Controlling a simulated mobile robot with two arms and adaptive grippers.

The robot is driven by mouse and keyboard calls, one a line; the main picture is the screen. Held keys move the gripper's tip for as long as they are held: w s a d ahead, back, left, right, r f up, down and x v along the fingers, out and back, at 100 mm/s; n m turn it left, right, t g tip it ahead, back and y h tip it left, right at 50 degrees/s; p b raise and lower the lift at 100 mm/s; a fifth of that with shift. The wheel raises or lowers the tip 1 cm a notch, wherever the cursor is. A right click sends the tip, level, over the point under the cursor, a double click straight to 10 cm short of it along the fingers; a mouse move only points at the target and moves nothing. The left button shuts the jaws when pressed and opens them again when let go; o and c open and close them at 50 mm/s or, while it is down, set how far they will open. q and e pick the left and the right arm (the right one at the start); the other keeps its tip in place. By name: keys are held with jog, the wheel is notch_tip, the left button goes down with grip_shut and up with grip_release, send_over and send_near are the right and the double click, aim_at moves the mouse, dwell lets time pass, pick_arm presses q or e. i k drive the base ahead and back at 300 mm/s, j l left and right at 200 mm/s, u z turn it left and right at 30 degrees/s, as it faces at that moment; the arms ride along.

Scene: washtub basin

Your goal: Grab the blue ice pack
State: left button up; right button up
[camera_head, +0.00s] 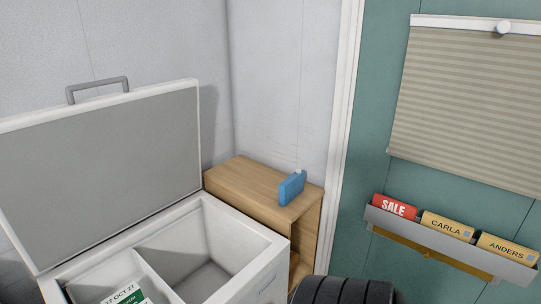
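The blue ice pack (292,189) stands upright on the top of a wooden cabinet (244,187), near its right front edge. It has a small pale cap on top and nothing touches it but the cabinet top. Neither my left nor my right gripper shows in the head view.
A white chest freezer (267,243) with its lid (110,165) raised stands left of the cabinet. A divider splits its inside; a green-and-white labelled item (127,295) lies in the left part. A wall rack (450,248) holds cards at right. The cabinet top is otherwise clear.

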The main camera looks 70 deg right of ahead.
aim_at(293, 185)
jog(key=z, duration=2.3)
